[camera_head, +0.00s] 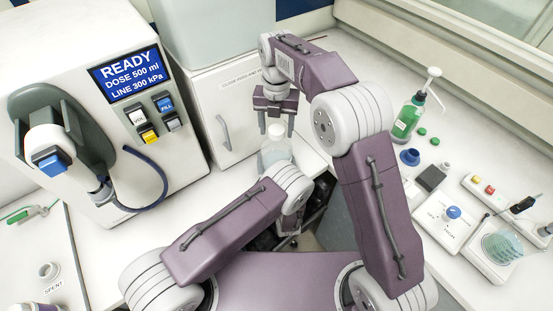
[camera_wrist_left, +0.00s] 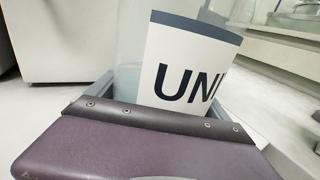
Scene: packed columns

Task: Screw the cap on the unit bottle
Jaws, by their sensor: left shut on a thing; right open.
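The unit bottle (camera_head: 274,153) is a clear bottle with pale bluish contents, upright near the counter's front edge, partly hidden by my left arm. In the left wrist view its white label (camera_wrist_left: 185,75) reads "UNI", the rest cut off. My left gripper (camera_wrist_left: 160,100) is shut on the bottle; its fingers are mostly hidden in the head view. My right gripper (camera_head: 276,127) is open and points down just above the bottle. A whitish top (camera_head: 277,131) shows between its fingertips; I cannot tell whether it is the cap or the bare neck, or whether the fingers touch it.
A dispensing machine (camera_head: 185,70) reading "READY" stands at left with a blue hose. A white cabinet (camera_head: 215,115) is behind the bottle. At right are a green pump bottle (camera_head: 408,117), green caps (camera_head: 421,131), a blue funnel-like part (camera_head: 409,157) and a control box (camera_head: 447,217).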

